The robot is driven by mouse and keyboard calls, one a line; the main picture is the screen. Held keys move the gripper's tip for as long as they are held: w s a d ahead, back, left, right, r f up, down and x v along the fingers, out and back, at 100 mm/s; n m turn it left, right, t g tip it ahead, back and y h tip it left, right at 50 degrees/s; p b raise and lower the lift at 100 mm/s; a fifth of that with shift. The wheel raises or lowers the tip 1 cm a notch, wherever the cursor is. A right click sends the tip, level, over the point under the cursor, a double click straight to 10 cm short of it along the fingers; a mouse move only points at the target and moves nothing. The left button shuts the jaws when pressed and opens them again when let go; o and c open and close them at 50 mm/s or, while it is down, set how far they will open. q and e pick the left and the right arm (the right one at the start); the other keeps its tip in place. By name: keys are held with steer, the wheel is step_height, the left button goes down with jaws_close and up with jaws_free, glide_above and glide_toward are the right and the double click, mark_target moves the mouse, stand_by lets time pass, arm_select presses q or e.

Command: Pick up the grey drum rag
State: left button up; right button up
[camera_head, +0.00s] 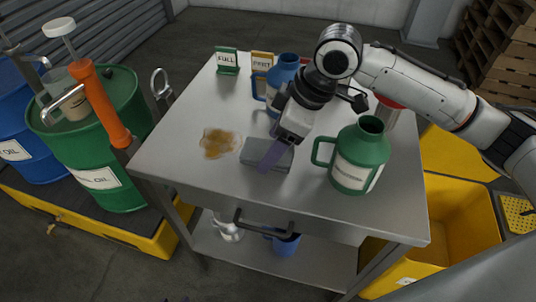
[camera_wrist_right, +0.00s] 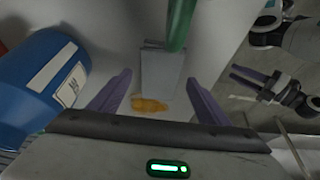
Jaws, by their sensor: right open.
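The grey drum rag (camera_head: 254,157) lies folded flat on the metal cart top, left of the green jug. It also shows in the right wrist view (camera_wrist_right: 162,75), beyond and between my fingers. My right gripper (camera_head: 272,156) is open, its purple fingers pointing down over the rag and partly hiding it. In the right wrist view the fingers (camera_wrist_right: 158,78) are apart with nothing held. I cannot tell whether they touch the rag. My left gripper (camera_wrist_right: 246,84) shows at the right of the right wrist view, with its fingers apart and empty.
A green jug (camera_head: 358,160) stands close right of the rag, a blue jug (camera_head: 285,70) behind. A brown spill (camera_head: 216,144) lies left of the rag. FULL (camera_head: 227,60) and PART (camera_head: 262,60) signs stand at the back. The cart's front left is clear.

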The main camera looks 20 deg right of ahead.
steer(key=shift+a+f, duration=0.1)
steer(key=shift+f, duration=0.25)
steer(key=c, duration=1.1)
arm_select(q)
steer(key=shift+w+a+r, duration=0.1)
steer(key=shift+w+r, duration=0.05)
steer(key=shift+w, duration=0.2)
arm_select(e)
steer(key=shift+c, duration=0.2)
steer(key=shift+w+r, duration=0.1)
steer(key=shift+r, duration=0.25)
arm_select(q)
steer(key=shift+s+r+p, duration=0.25)
steer(key=shift+r+p, duration=0.25)
steer(key=shift+p, duration=0.45)
arm_select(e)
step_height(320, 180, up, 10)
steer(key=shift+f, duration=0.25)
